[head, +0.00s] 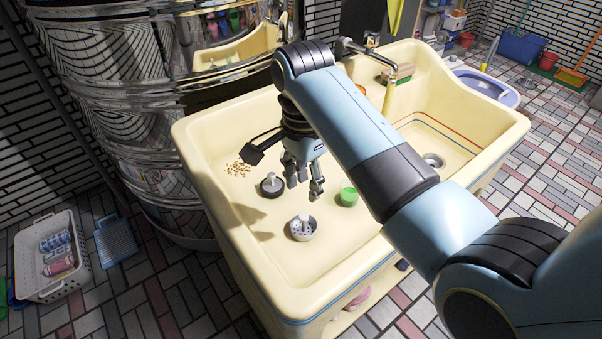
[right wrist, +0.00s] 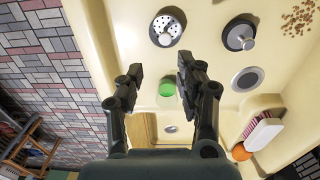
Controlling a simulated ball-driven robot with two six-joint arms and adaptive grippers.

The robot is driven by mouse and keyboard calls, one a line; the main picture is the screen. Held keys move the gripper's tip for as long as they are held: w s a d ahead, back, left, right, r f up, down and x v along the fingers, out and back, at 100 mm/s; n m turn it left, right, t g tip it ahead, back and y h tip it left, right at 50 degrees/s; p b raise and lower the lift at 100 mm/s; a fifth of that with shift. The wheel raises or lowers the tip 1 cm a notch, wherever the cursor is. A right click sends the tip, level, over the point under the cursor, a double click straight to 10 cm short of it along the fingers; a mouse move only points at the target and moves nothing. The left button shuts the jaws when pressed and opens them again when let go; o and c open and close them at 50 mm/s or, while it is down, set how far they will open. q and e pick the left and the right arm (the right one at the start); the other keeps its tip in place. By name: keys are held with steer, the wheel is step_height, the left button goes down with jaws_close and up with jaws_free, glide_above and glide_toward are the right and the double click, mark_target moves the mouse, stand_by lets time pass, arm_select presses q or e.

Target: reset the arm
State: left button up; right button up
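My right arm reaches across the cream sink (head: 195,150) from the right. My right gripper (head: 303,190) hangs above the left basin, fingers pointing down. In the right wrist view, its two dark fingers (right wrist: 160,72) are apart with nothing held between them. A small green cup (head: 348,196) stands in the basin near the gripper; it also shows in the right wrist view (right wrist: 167,89). My left gripper is not in view.
A perforated strainer (head: 303,230), a dark stopper (head: 271,187) and brown crumbs (head: 238,169) lie in the left basin. The faucet (head: 365,48) and a brush (head: 397,74) are at the back. A white basket (head: 40,284) stands on the floor at left.

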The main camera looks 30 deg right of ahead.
steer(key=s+d+r+n+t, duration=0.2)
steer(key=s+d+r+n, duration=0.1)
steer(key=s+n, duration=0.65)
steer(key=s+d+r+n+t, duration=0.2)
steer(key=s+d+r+n, duration=0.15)
steer(key=s+n, duration=0.6)
step_height(320, 180, down, 31)
steer(key=s+d+m+g+b, duration=0.1)
steer(key=s+d+m+b, duration=0.15)
steer(key=b, duration=0.45)
steer(key=s+f+b, duration=0.3)
steer(key=s+f, duration=0.6)
steer(key=f, duration=0.3)
steer(key=s+f+g+b, duration=0.1)
steer(key=s+f+b, duration=0.2)
steer(key=s+f, duration=0.7)
steer(key=shift+s+d+f+g+h+b, duration=0.15)
steer(key=shift+d+f+g+h+b, duration=0.2)
steer(key=shift+f, duration=0.6)
